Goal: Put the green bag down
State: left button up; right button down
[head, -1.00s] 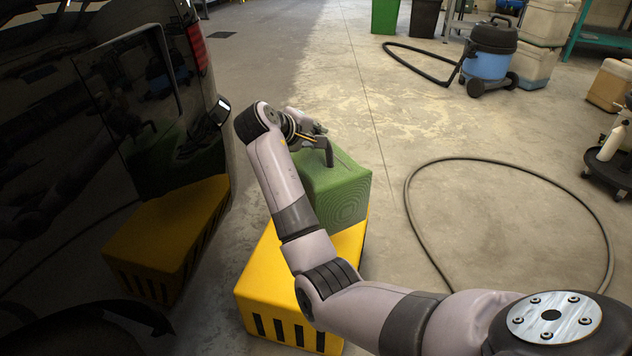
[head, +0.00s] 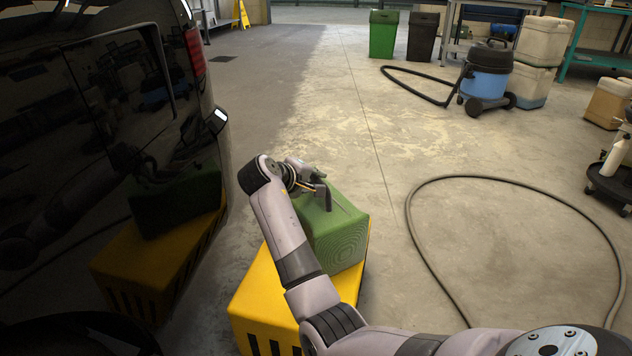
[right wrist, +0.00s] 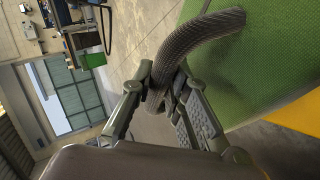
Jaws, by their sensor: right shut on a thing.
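The green bag (head: 338,235) is a boxy, textured green block with a dark handle on top. It is over the yellow block (head: 262,300) beside the dark vehicle in the head view; I cannot tell whether its underside touches the yellow top. My right gripper (head: 322,192) is at the bag's top, its fingers partly hidden by its own wrist. In the right wrist view the gripper (right wrist: 165,95) is shut around the dark ribbed handle (right wrist: 200,45), with the green side (right wrist: 270,60) beyond. My left gripper is not in view.
The black vehicle (head: 120,130) stands close on the left and mirrors the bag and yellow block. A hose (head: 480,180) loops on the floor at right. A blue vacuum (head: 486,80), bins (head: 383,35) and containers (head: 545,40) stand farther back.

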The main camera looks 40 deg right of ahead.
jog(key=shift+r, duration=0.15)
jog(key=c, duration=2)
grip_release()
jog(key=shift+f, duration=0.2)
jog(key=o, duration=0.4)
jog(key=shift+o, duration=0.2)
jog(key=shift+r, duration=0.1)
